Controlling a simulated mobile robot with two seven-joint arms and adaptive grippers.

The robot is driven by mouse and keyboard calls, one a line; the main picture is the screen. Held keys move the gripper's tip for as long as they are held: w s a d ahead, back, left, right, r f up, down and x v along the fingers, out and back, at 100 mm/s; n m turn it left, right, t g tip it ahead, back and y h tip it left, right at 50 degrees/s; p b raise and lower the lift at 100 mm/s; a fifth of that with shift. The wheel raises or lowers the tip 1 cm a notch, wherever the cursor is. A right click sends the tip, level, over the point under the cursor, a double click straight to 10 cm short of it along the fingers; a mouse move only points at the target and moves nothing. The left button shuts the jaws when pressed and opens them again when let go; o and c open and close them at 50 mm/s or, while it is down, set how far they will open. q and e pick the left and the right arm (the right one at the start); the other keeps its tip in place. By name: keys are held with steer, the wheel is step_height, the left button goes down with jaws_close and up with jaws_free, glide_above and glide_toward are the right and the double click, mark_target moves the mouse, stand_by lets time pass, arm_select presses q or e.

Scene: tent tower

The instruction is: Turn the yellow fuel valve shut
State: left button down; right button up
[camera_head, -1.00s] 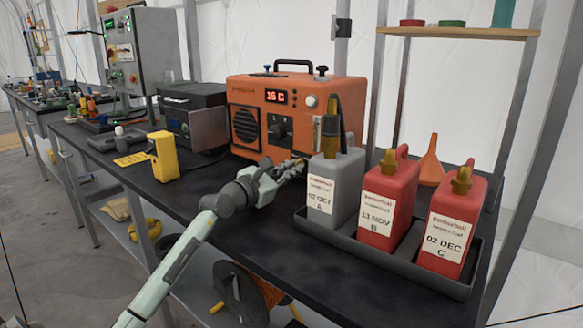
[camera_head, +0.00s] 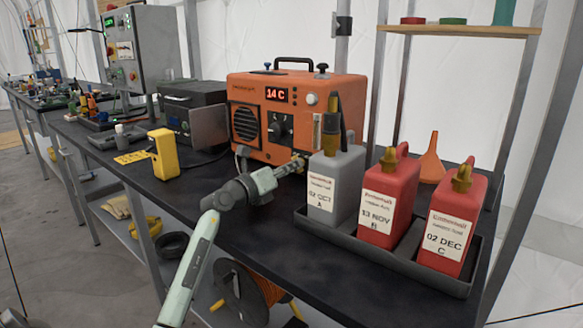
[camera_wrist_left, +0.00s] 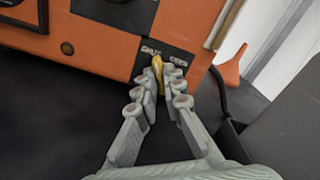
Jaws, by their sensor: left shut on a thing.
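The yellow fuel valve (camera_wrist_left: 157,66) shows in the left wrist view on the lower front of the orange heater (camera_wrist_left: 100,48). Its lever stands nearly upright in that picture, with its tip between the two words of a dark label, which seem to read SHUT and OPEN, nearer to SHUT. My left gripper (camera_wrist_left: 162,90) is shut on the lever, with a finger on each side. In the head view my left gripper (camera_head: 292,167) reaches the heater's lower right corner, and the valve is hidden there. My right gripper is not in view.
A grey canister (camera_head: 332,188) stands close to the right of my left gripper, in a black tray (camera_head: 400,262) with two red canisters. A yellow device (camera_head: 163,155) stands to the left on the dark bench. An orange funnel (camera_head: 431,165) stands behind the canisters.

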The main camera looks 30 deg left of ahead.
arm_select(q)
steer(key=shift+f+n, duration=0.1)
steer(key=shift+n, duration=1.1)
steer(key=c, duration=1.6)
jaws_free()
steer(key=shift+c, duration=0.2)
steer(key=s, duration=0.8)
steer(key=s+a, duration=0.1)
steer(key=s, duration=0.3)
